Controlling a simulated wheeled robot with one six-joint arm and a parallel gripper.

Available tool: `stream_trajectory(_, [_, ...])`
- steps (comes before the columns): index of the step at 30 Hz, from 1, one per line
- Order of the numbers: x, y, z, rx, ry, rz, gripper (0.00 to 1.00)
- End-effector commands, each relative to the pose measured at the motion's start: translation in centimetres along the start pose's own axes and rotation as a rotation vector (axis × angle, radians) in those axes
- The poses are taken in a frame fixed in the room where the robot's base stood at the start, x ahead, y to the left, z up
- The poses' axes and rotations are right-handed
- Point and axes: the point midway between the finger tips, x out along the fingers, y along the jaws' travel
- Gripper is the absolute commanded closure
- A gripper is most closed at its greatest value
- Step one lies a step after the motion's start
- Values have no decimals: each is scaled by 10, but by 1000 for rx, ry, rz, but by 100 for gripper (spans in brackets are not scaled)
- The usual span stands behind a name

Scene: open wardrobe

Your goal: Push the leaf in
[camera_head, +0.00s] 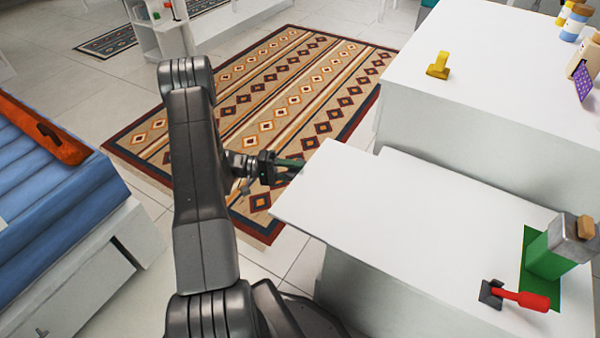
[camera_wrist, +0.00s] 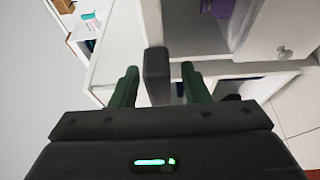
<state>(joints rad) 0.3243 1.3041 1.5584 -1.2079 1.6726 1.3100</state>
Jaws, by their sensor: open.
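A white flat leaf (camera_head: 345,200) extends at the right in the head view, lower than the white top beside it. Its left end stands out over the floor. My gripper (camera_head: 299,163) is just off that left end, close to its edge; whether it touches is unclear. In the wrist view my gripper (camera_wrist: 160,69) has its two dark green fingers apart. A dark grey upright block (camera_wrist: 157,75) shows between them; I cannot tell what it belongs to. White furniture faces lie beyond the fingers.
A green box (camera_head: 556,254) and a red-handled tool (camera_head: 519,297) are on the white surface at right. A yellow object (camera_head: 438,66) stands on the higher top. A patterned rug (camera_head: 290,100) covers open floor. A blue bed (camera_head: 60,190) is at left. A round knob (camera_wrist: 285,52) shows at right.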

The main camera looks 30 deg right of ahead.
Motion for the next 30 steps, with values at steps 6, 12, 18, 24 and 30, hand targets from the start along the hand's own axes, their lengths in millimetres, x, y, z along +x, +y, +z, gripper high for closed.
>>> stream_trajectory(6, [17, 0, 0, 0, 0, -1, 58])
stream_trajectory(12, [18, 0, 0, 1, 1, -1, 58])
stream_trajectory(18, [18, 0, 0, 0, 1, -1, 80])
stream_trajectory(24, [18, 0, 0, 0, 1, -1, 100])
stream_trajectory(30, [31, -1, 5, -1, -2, 2, 100])
